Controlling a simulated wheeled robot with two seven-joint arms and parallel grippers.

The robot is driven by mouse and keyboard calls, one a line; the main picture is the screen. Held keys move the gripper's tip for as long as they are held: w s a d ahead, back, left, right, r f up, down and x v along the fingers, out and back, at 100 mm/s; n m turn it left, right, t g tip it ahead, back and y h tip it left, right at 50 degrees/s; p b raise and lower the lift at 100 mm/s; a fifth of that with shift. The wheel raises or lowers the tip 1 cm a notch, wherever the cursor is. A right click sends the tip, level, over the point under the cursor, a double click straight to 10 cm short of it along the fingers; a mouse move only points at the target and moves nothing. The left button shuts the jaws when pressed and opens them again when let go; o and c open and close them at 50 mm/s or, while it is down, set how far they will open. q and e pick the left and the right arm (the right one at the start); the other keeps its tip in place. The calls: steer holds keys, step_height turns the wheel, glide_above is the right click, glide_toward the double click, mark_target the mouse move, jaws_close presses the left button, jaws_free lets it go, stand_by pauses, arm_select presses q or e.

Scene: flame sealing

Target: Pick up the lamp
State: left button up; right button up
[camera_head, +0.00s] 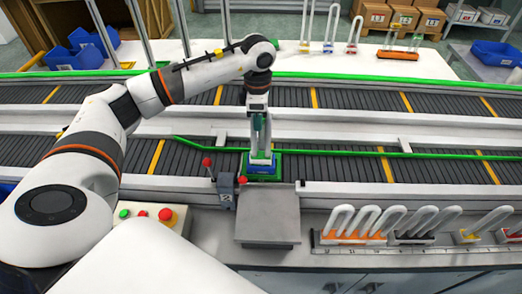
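My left arm reaches in from the left. Its gripper (260,140) points straight down over the near conveyor. Directly below it, a lamp with a blue and white base (261,161) stands on a green pallet (263,178). The lamp's upper part is largely hidden between or behind the fingers. I cannot tell whether the fingers are closed on it. My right gripper is not in view.
A rack (380,239) with several U-shaped lamps stands at the front right. A grey plate (268,217) lies in front of the pallet, beside small red-knobbed levers (225,187). A red button (167,217) is at left. A green rail (410,155) runs along the conveyor.

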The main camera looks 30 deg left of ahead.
arm_select(q)
jaws_close()
